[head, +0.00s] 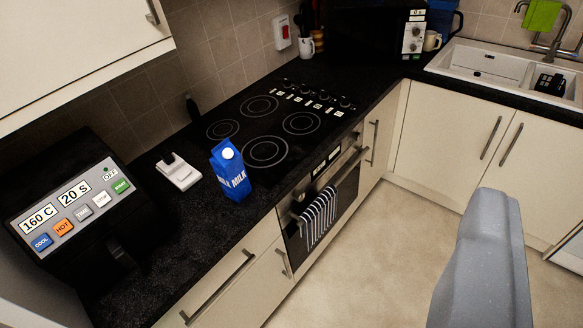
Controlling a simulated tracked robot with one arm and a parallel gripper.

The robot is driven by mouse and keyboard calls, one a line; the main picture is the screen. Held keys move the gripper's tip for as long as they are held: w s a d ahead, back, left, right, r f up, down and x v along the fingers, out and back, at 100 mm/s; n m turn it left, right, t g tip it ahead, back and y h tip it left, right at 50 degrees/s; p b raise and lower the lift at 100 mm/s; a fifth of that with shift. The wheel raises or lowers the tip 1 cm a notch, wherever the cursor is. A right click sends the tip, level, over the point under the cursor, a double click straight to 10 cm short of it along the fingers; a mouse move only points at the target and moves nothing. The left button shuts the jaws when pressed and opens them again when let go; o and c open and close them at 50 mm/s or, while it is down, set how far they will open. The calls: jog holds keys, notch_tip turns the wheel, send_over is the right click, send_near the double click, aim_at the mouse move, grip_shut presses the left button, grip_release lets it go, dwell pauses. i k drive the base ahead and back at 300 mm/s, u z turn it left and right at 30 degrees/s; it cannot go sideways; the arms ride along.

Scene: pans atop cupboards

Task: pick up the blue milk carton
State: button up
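The blue milk carton (229,172) stands upright on the black counter, beside the near left corner of the hob (265,125). It has a white cap and white "MILK" lettering. A grey part of my gripper (485,265) shows at the lower right, over the floor. It is well to the right of the carton and apart from it in the picture. Only this one grey piece shows, so I cannot tell whether the gripper is open or shut. Nothing is seen held in it.
A black appliance with a button panel (75,215) stands left of the carton. A small white device (178,171) lies between them. An oven with a striped towel (319,217) is below the hob. The sink (505,70) is at the back right. A wall cupboard (75,45) overhangs the upper left.

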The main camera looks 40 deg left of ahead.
aim_at(227, 163)
jog(key=z, duration=1.25)
jog(key=i, duration=2.35)
jog(key=u, duration=3.4)
jog(key=i, duration=0.8)
jog(key=u, duration=0.05)
